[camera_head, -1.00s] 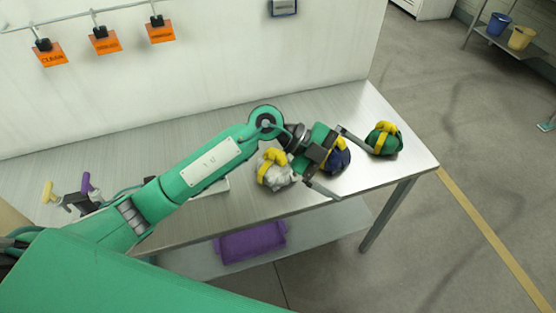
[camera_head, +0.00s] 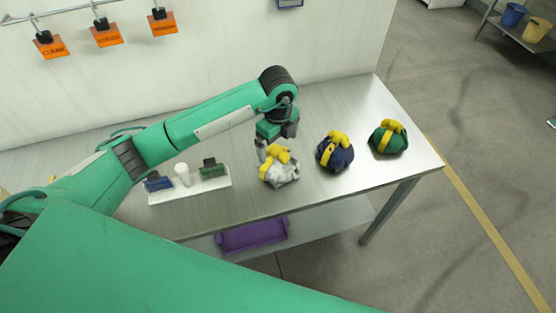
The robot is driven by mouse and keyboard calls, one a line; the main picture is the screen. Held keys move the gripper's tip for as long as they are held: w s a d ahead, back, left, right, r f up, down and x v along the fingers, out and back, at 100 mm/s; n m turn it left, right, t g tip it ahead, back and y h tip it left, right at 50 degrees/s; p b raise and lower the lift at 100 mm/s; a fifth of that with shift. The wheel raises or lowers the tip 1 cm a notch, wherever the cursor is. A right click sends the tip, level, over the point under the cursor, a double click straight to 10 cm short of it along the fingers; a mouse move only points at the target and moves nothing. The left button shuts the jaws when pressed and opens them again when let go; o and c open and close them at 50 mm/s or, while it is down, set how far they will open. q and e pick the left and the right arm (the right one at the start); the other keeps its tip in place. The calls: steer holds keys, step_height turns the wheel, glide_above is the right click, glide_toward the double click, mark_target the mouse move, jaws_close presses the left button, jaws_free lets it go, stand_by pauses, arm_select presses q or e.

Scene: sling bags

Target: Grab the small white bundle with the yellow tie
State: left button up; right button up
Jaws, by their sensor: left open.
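The small white bundle with the yellow tie (camera_head: 282,173) sits on the metal table, left of two other bundles. My left gripper (camera_head: 268,156) points down right at the bundle's upper left side. Its jaws are open; one finger shows beside the yellow tie, and the other is hidden. I cannot tell whether a finger touches the bundle. My right gripper is not in view.
A navy bundle (camera_head: 336,154) and a green bundle (camera_head: 389,139), both with yellow ties, stand to the right on the table (camera_head: 330,200). A white tray (camera_head: 216,190) with small items lies to the left. A purple bin (camera_head: 252,236) is on the lower shelf.

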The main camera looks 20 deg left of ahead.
mark_target(277, 152)
arm_select(q)
steer(key=shift+f, duration=0.75)
steer(key=shift+f+p, duration=0.6)
steer(key=shift+p, duration=0.05)
step_height(277, 152, down, 3)
steer(key=shift+a+f+p, duration=0.15)
steer(key=shift+f+p, duration=0.05)
steer(key=shift+p, duration=0.6)
steer(key=shift+f, duration=0.4)
steer(key=shift+c, duration=0.2)
steer(key=c, duration=0.6)
steer(key=shift+c, duration=0.2)
